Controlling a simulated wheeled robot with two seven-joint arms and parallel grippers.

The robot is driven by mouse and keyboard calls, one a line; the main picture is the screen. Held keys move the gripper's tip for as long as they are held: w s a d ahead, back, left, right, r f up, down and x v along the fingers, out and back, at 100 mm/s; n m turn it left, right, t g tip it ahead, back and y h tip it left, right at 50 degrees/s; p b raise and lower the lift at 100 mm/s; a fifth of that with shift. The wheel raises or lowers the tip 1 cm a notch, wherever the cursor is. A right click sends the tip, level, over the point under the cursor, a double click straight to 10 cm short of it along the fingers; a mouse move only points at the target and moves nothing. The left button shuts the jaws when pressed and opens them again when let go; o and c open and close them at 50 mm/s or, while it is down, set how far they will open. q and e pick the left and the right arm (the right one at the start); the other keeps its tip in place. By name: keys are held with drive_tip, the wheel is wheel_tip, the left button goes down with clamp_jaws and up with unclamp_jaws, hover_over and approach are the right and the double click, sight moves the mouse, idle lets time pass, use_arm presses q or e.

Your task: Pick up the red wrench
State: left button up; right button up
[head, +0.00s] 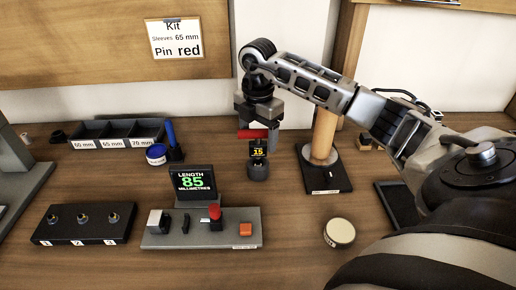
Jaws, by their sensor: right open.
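The red wrench (252,134) shows as a short red bar just below my right gripper (260,118). Beneath it is a dark upright part with a small display reading 15 (258,152). My right gripper points down from above and is open, with its fingers at the level of the red bar. I cannot tell whether the fingers touch it. Part of the bar is hidden by the gripper. My left gripper is not in view.
A wooden post on a black base (326,178) stands close right of the gripper. A display reading 85 millimetres (193,182) and a grey control panel (170,240) are in front. A compartment tray (118,142) is at the left. A round tin (340,233) is at the front right.

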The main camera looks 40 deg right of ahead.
sight(258, 143)
drive_tip(key=shift+f, duration=1.95)
drive_tip(key=shift+r, duration=0.1)
clamp_jaws()
